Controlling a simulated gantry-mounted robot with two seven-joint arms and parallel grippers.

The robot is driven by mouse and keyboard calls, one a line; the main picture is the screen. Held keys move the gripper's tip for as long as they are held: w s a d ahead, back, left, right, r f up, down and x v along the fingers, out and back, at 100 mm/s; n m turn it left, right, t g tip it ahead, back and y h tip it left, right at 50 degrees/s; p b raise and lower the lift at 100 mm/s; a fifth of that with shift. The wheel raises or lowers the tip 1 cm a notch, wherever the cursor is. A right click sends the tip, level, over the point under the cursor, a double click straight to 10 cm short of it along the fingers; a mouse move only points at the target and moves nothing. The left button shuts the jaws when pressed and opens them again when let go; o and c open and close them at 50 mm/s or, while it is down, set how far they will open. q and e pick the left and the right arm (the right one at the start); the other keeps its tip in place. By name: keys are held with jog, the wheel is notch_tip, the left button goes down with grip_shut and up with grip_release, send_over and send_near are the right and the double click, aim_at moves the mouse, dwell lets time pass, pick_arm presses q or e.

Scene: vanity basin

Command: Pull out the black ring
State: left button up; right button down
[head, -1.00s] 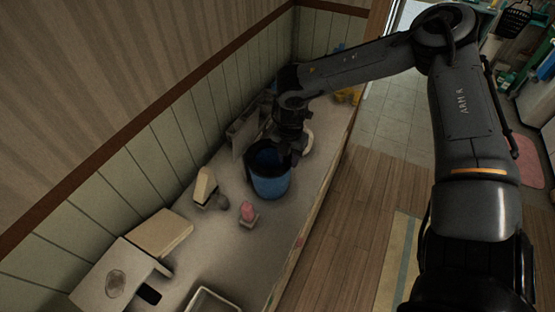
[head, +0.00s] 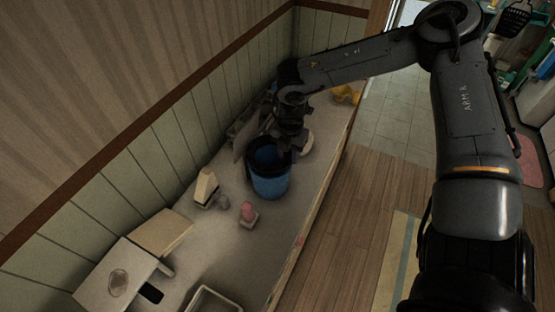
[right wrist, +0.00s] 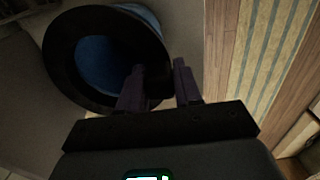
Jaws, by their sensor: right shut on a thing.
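The black ring (head: 250,158) is at the top of a blue bucket (head: 270,186) on the counter. In the right wrist view the ring (right wrist: 60,62) shows as a wide dark band around the blue inside of the bucket (right wrist: 98,62). My right gripper (head: 289,154) is at the right side of the ring, at the bucket's mouth. In the right wrist view its fingers (right wrist: 160,86) are shut on the ring's near edge. The head view does not show clearly whether the ring is clear of the bucket. My left gripper is not in view.
A pink item (head: 248,211) and a cream wedge-shaped block (head: 206,186) stand near the bucket. A box (head: 162,232) and a pale tray (head: 205,295) are nearer. The tiled wall (head: 120,195) runs along the left; the counter edge drops to a wooden floor (head: 350,200).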

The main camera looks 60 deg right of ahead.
jog(key=shift+r+p, duration=0.65)
jog(key=shift+r, duration=1)
jog(key=shift+f+b, duration=0.3)
jog(key=shift+b, duration=0.05)
jog(key=shift+f, duration=0.1)
jog(key=shift+b, duration=0.4)
jog(key=shift+d, duration=0.1)
